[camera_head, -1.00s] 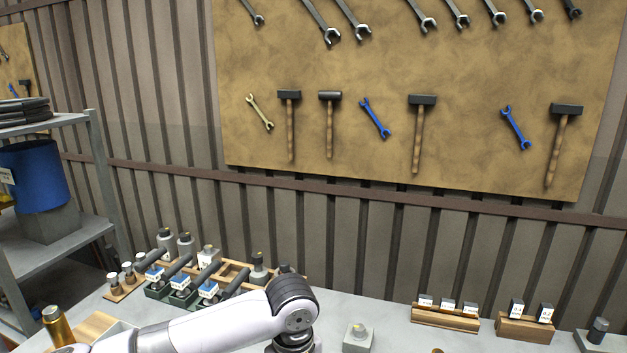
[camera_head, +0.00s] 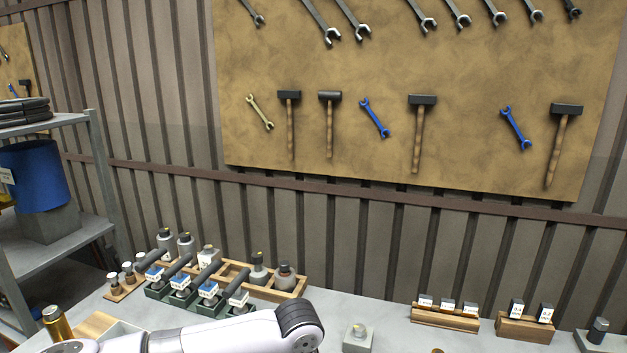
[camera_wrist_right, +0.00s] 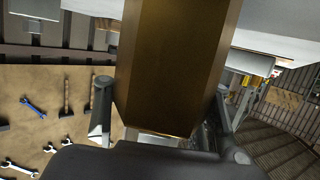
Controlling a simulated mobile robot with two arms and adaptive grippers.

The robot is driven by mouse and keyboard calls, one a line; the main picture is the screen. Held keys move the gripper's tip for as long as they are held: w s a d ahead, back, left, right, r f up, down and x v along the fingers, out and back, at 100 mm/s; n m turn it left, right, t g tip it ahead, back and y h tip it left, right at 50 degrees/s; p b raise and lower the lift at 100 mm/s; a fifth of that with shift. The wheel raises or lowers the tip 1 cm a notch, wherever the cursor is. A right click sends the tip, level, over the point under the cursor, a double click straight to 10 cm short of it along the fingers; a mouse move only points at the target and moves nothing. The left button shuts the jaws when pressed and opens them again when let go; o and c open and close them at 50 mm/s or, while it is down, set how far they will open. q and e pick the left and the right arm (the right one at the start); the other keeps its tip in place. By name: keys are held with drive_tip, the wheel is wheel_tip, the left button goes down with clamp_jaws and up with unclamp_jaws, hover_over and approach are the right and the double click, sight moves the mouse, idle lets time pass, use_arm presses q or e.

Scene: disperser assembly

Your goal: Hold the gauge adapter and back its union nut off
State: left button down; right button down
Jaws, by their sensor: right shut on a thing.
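A large brass hexagonal part (camera_wrist_right: 178,65) fills the middle of the right wrist view. It is the gauge adapter or its union nut; I cannot tell which, as its far end is cut off by the frame. My right gripper (camera_wrist_right: 163,86) is shut on it, with one finger on each side. The head view does not show this gripper or the part. My left arm crosses the bottom of the head view, and its gripper is out of frame.
A wooden rack (camera_head: 232,269) with bottles and labelled dark-handled tools stands at the back left. A brass cylinder (camera_head: 56,325) is at the far left. A grey block (camera_head: 357,341) and two wooden holders (camera_head: 445,318) (camera_head: 523,327) stand to the right.

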use_arm(q)
drive_tip(key=shift+s+a+f, duration=0.1)
drive_tip(key=shift+s+f, duration=0.05)
drive_tip(key=shift+f, duration=0.55)
drive_tip(key=shift+s+d, duration=0.15)
drive_tip(key=shift+d, duration=0.25)
idle(0.7)
wheel_tip(320, 180, up, 6)
drive_tip(key=w, duration=0.1)
drive_tip(key=shift+w+a+r, duration=0.15)
drive_tip(key=shift+a+r, duration=0.05)
drive_tip(key=shift+a, duration=0.05)
idle(0.5)
